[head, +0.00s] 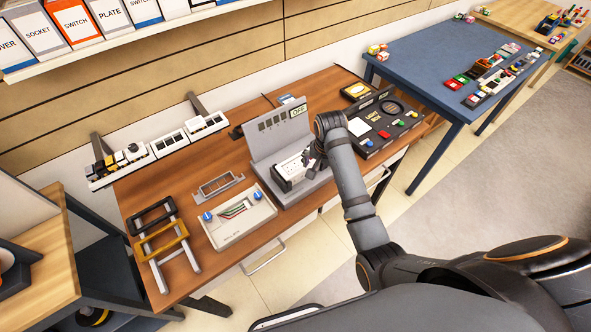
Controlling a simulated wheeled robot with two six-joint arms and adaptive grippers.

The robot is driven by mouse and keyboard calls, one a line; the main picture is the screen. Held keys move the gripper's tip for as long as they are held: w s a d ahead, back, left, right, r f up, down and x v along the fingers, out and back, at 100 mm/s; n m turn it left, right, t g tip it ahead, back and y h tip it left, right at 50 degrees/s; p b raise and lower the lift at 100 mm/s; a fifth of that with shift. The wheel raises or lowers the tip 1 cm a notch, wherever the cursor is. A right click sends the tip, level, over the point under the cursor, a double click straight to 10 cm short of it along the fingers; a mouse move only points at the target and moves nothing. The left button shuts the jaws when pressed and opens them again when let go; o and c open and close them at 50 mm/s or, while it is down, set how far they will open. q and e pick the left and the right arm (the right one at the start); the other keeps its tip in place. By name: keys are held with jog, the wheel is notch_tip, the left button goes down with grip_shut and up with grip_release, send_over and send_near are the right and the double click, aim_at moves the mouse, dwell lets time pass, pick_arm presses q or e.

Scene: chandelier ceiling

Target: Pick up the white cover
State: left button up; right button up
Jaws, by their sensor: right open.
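My right arm reaches over the wooden table from the right, and its dark gripper (313,157) is open beside the white switch or socket plate (290,171) on the grey stand (279,140). The fingers partly hide the plate's right end; I cannot tell whether they touch it. Cover frames stand on a rack at the table's left: a black frame (152,215) and a yellow frame (163,244). A light grey frame (219,183) stands behind a white box with blue knobs (240,219). I cannot tell surely which piece is the white cover. My left gripper is out of view.
A black panel with coloured buttons (384,133) is right of my gripper. A blue table (428,59) with toy cars is at the upper right. A shelf of labelled boxes (75,22) hangs above.

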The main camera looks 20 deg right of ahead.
jog(key=w+a+r+m+g, duration=0.1)
jog(key=w+a+r+m, duration=0.25)
jog(key=w+r, duration=0.45)
jog(key=m+p, duration=0.1)
send_over(301, 163)
jog(key=f, duration=0.4)
jog(key=shift+w+d+f, duration=0.25)
jog(key=shift+f, duration=0.15)
jog(key=shift+s+a+f+p, duration=0.1)
jog(key=shift+f+p, duration=0.25)
jog(key=shift+p, duration=0.15)
notch_tip(301, 163, down, 4)
jog(key=shift+f+p, duration=0.25)
jog(key=shift+p, duration=0.2)
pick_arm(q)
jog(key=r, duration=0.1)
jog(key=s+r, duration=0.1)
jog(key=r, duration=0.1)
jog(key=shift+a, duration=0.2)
pick_arm(e)
jog(key=c, duration=1.2)
